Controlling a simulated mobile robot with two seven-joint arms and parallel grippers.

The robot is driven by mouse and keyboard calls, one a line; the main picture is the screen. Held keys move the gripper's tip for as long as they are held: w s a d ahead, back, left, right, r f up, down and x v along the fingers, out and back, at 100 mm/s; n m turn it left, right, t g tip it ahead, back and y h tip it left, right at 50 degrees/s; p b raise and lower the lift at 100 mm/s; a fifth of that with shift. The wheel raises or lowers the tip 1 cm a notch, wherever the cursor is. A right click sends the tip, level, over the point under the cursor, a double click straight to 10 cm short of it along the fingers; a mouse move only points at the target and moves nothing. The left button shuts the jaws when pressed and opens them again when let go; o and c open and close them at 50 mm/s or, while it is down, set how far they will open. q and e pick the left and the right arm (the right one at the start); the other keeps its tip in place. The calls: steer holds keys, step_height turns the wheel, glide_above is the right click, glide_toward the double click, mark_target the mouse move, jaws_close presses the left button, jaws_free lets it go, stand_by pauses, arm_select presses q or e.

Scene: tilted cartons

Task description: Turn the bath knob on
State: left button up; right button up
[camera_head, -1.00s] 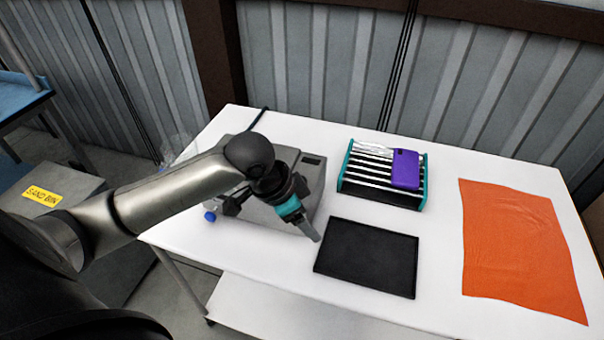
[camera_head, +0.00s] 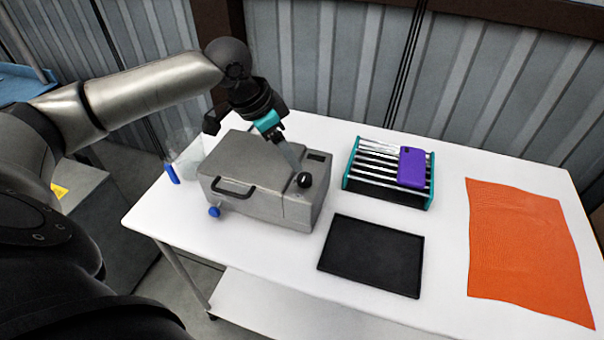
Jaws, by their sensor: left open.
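The bath (camera_head: 240,172) is a grey metal box with a lid and a dark handle (camera_head: 233,190), standing on the left part of the white table. Its black round knob (camera_head: 304,180) sits on the top at the right front, beside a small dark display (camera_head: 317,156). My left gripper (camera_head: 294,163) is over the bath from behind, fingers pointing down toward the knob. The fingertips appear close to the knob; I cannot tell whether they touch it. The gap between the fingers is hard to see. My right gripper is not in view.
A black tray (camera_head: 372,256) lies right of the bath. Behind it stands a teal-sided rack (camera_head: 388,188) with a purple phone-like object (camera_head: 412,167). An orange cloth (camera_head: 525,250) lies at the right. A blue knob (camera_head: 214,212) sticks out at the bath's front.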

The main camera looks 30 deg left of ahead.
mark_target(304, 177)
arm_select(q)
steer(key=b+x, duration=0.1)
steer(key=x, duration=0.8)
jaws_close()
stand_by(0.4)
